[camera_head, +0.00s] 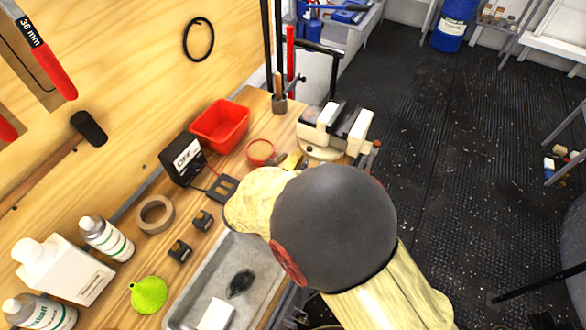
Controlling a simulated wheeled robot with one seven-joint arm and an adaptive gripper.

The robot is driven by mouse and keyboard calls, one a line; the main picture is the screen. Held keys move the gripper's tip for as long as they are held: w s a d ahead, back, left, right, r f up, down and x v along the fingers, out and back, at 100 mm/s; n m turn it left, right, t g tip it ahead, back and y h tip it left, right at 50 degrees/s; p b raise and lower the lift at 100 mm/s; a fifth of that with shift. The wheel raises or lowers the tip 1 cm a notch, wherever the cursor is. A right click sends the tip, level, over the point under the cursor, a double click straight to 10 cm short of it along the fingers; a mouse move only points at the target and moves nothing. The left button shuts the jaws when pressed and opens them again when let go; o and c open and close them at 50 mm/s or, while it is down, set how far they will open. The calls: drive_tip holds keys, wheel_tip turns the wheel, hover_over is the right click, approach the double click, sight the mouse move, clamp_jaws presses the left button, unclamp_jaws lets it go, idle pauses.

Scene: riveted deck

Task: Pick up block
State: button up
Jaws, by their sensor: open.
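My arm, with cream links and a dark round joint, covers the lower middle of the head view, and my gripper does not show. I cannot tell which thing is the task's block. Two small dark blocks (180,250) (203,220) stand on the wooden bench beside the tape roll. A white block-like piece (215,315) lies in the grey metal tray (188,302) at the bottom. A small yellowish piece (291,161) sits near the red round container, partly hidden by my arm.
A red bin (220,126), a black OFF box (183,160), a tape roll (155,215), white bottles (105,238) and a green funnel (149,294) crowd the bench. A vise (335,131) stands at its far end. Dark floor (440,150) is open at right.

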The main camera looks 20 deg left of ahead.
drive_tip(key=shift+w+f, duration=0.25)
drive_tip(key=shift+w, duration=0.4)
drive_tip(key=shift+c, duration=0.6)
drive_tip(key=shift+d, duration=0.1)
clamp_jaws()
drive_tip(key=shift+r, duration=0.1)
